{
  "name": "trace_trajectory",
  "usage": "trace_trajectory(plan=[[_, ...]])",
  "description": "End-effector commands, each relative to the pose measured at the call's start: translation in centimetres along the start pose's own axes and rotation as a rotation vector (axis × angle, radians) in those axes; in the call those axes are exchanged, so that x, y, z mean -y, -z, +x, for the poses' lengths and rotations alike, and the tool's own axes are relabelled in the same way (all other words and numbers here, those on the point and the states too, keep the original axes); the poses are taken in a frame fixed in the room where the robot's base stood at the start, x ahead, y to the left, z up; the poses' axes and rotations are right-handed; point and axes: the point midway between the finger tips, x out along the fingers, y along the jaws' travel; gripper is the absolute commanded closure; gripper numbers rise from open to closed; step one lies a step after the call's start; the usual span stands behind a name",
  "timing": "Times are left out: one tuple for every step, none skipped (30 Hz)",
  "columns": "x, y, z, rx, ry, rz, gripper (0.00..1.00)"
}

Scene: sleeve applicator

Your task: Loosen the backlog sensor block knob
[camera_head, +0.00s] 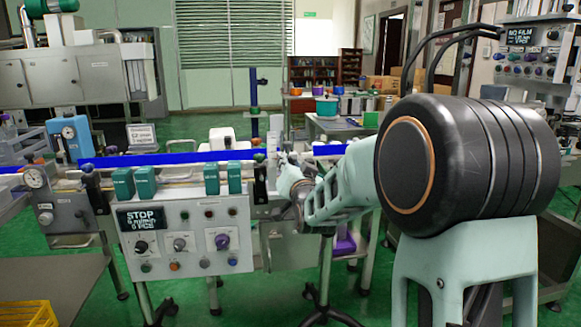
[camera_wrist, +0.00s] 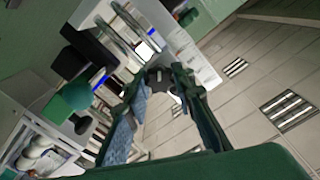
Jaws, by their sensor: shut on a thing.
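In the wrist view my gripper (camera_wrist: 165,86) has its two green fingers closed around a small dark lobed piece, which looks like the sensor block knob (camera_wrist: 158,84). The fingertips cover part of the knob, and its turn position cannot be told. In the head view my gripper (camera_head: 286,166) is at the right end of the control box, beside the conveyor line. There my own arm and wrist hide the knob and most of the sensor block.
A control box (camera_head: 186,237) with a STOP display stands left of my gripper. Several teal blocks (camera_head: 145,181) line the conveyor with its blue rail (camera_head: 160,158).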

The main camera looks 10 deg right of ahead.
Motion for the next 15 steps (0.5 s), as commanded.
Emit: trace_trajectory(plan=[[0.09, -0.04, 0.0, 0.001, 0.001, -0.001, 1.0], [0.1, -0.03, 0.0, 0.001, 0.001, -0.001, 1.0], [0.09, -0.03, 0.0, 0.001, 0.001, -0.001, 1.0], [0.09, -0.03, 0.0, 0.001, 0.001, -0.001, 1.0], [0.09, -0.03, 0.0, 0.001, 0.001, -0.001, 1.0], [0.09, -0.04, 0.0, 0.001, 0.001, 0.0, 1.0], [0.09, -0.04, 0.0, 0.001, 0.001, 0.0, 1.0], [0.09, -0.04, 0.0, 0.001, 0.001, 0.0, 1.0], [0.08, -0.04, 0.0, 0.001, 0.001, 0.0, 0.75], [0.08, -0.04, 0.0, 0.001, 0.001, 0.0, 0.71], [0.08, -0.04, 0.0, 0.001, 0.001, 0.0, 0.68], [0.07, -0.04, 0.0, 0.001, 0.001, 0.0, 0.64], [0.06, -0.03, 0.0, 0.001, 0.001, 0.0, 0.6], [0.06, -0.03, 0.0, 0.001, 0.001, 0.0, 0.59], [0.05, -0.03, 0.0, 0.001, 0.001, 0.0, 0.59]])
